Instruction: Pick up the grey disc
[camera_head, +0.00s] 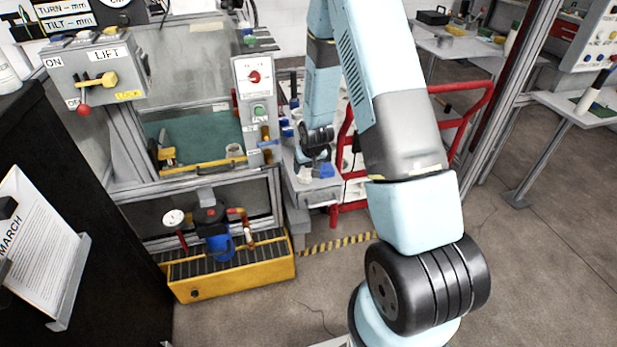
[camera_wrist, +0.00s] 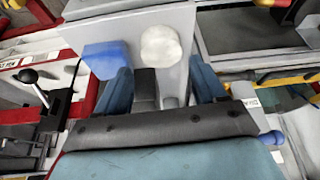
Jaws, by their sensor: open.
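A pale grey round disc (camera_wrist: 161,46) lies on a flat grey surface (camera_wrist: 112,32) in the wrist view. It also shows as a small pale spot (camera_head: 304,175) beside the machine in the head view. My gripper (camera_wrist: 162,84) is open, with one blue finger on each side in the wrist view. The disc shows beyond the fingertips, roughly between them, and nothing is between the fingers. In the head view my gripper (camera_head: 316,157) is small and partly hidden, just above the grey stand (camera_head: 320,192).
A blue piece (camera_wrist: 106,58) lies left of the disc in the wrist view; it shows in the head view (camera_head: 327,170) too. The machine enclosure (camera_head: 190,120) stands left of my gripper, with a pale round thing (camera_head: 234,151) inside. A red frame (camera_head: 455,125) stands right.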

